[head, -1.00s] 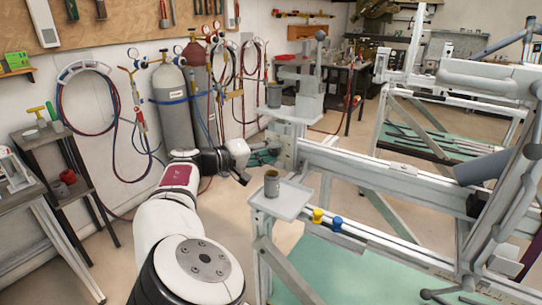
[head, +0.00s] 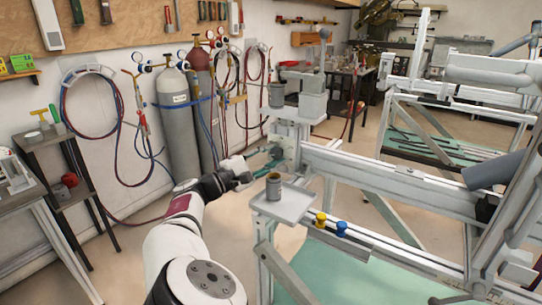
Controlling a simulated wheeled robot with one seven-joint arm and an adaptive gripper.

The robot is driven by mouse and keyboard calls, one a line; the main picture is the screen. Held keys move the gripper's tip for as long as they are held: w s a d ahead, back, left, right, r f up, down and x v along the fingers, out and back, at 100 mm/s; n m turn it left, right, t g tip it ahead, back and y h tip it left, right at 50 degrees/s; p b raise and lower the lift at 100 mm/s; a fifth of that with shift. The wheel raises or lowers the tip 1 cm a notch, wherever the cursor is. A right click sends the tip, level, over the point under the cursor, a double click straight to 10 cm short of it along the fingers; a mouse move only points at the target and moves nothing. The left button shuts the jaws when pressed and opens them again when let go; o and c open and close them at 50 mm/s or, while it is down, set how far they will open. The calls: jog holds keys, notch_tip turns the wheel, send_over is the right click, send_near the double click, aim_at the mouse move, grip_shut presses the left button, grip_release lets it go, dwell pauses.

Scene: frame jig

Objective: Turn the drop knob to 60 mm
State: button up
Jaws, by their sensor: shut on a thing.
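The frame jig's pale rail (head: 370,180) runs from the middle to the right. Its upright end block (head: 291,143) stands at the rail's left end. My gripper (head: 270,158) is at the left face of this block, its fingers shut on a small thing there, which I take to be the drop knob. The fingers cover most of the knob, and its scale or reading is too small to make out.
A small tray (head: 292,212) holding a grey cup (head: 274,186) juts out just in front of my gripper. A yellow knob (head: 321,219) and a blue knob (head: 340,228) sit on the lower rail. Gas cylinders (head: 176,115) stand behind my arm.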

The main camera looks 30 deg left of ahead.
jog(key=shift+s+f+n, duration=0.1)
jog(key=shift+n, duration=0.6)
jog(key=o, duration=1.1)
jog(key=shift+t, duration=0.3)
jog(key=v, duration=1.2)
